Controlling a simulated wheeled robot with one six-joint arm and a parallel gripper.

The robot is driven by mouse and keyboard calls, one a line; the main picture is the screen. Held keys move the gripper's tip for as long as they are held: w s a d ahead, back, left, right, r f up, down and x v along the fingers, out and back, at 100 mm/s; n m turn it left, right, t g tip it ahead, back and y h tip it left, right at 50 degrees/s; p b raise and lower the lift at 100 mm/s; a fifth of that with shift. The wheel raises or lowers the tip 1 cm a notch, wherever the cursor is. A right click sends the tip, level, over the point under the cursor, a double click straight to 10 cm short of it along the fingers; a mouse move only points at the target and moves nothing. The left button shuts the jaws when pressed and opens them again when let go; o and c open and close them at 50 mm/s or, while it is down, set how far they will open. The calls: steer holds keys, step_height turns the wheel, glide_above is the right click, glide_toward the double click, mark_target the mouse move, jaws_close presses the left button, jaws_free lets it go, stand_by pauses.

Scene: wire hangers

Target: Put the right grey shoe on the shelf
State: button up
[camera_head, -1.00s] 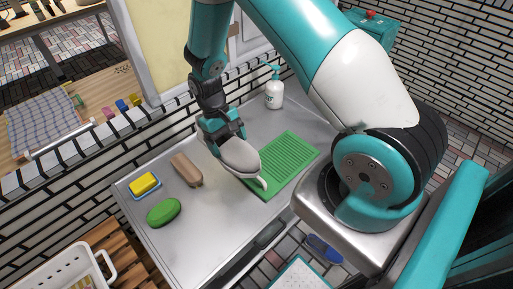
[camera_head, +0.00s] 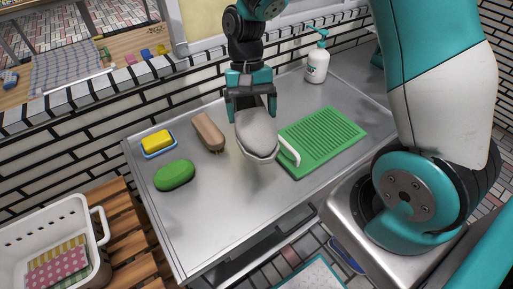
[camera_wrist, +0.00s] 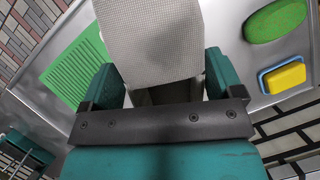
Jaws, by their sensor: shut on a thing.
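The grey shoe (camera_head: 257,134) hangs from my gripper (camera_head: 251,100) above the metal counter, its toe toward the front of the counter. My gripper is shut on the shoe. In the wrist view the shoe's textured light grey surface (camera_wrist: 150,40) fills the top middle, between the teal fingers of my gripper (camera_wrist: 165,88). A white curved piece shows at the shoe's right side in the head view. I cannot make out a shelf for certain; slatted wood (camera_head: 130,232) shows at the lower left.
A green ribbed mat (camera_head: 322,138) lies right of the shoe. A brown brush (camera_head: 208,132), a yellow sponge (camera_head: 157,141) and a green oval (camera_head: 174,175) lie to the left. A soap bottle (camera_head: 317,65) stands behind. A white basket (camera_head: 50,225) holds cloths. The counter's front (camera_head: 215,215) is bare.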

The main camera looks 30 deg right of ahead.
step_height(320, 180, down, 14)
steer(key=shift+f, duration=0.15)
stand_by(0.3)
steer(key=shift+f, duration=0.15)
steer(key=o, duration=0.8)
